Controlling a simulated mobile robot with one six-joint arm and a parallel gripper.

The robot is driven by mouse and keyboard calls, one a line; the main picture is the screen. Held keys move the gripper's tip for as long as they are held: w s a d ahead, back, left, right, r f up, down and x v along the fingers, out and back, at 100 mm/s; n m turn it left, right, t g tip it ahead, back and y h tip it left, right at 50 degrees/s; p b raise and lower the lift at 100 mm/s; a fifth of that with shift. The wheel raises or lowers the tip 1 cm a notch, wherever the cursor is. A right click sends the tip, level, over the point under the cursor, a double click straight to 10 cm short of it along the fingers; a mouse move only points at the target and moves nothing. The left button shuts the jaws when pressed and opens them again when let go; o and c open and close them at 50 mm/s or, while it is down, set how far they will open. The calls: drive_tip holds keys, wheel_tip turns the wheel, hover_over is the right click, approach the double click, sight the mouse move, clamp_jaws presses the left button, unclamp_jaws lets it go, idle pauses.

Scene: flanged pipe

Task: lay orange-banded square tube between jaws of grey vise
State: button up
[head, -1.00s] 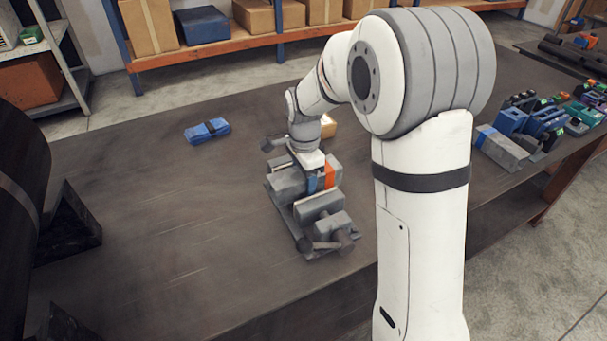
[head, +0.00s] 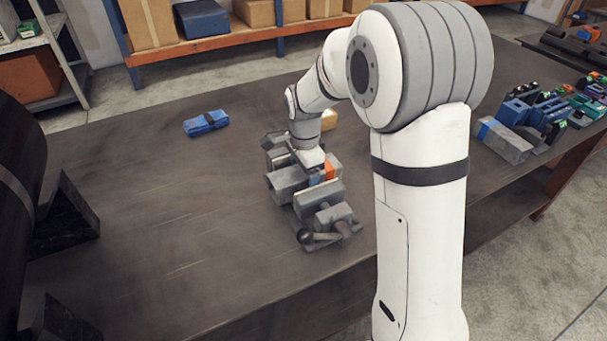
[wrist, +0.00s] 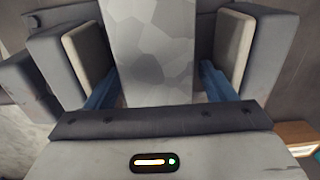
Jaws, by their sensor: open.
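The grey vise (head: 325,216) stands on the workbench, its two jaws apart. The grey square tube (head: 288,180) lies between the jaws, its orange band (head: 329,171) showing at the right. The near jaw hides the tube's lower part. My gripper (head: 313,176) is directly above the tube, reaching down between the jaws. In the wrist view the mottled grey tube (wrist: 150,50) runs between the cream-faced vise jaws (wrist: 67,65). My blue fingers (wrist: 160,90) stand open on either side of it, with gaps. The tube's underside and its contact with the vise are hidden.
A blue bundle with a dark strap (head: 206,123) lies at the back left of the workbench (head: 150,210). A small tan block (head: 328,120) is behind my wrist. Several parts, including blue blocks (head: 514,112), crowd the right end.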

drive_tip(key=shift+s+f, duration=0.1)
drive_tip(key=shift+r, duration=4)
drive_tip(key=s+d+r+n+t, duration=0.1)
drive_tip(key=s+d+n, duration=0.4)
drive_tip(key=s, duration=0.6)
drive_tip(key=s+d+r+n+t, duration=0.1)
drive_tip(key=s+d+n, duration=0.4)
drive_tip(key=s+n, duration=0.3)
drive_tip(key=s, duration=0.3)
drive_tip(key=shift+s+d+t, duration=0.3)
drive_tip(key=shift+s+d, duration=0.05)
drive_tip(key=shift+d, duration=0.05)
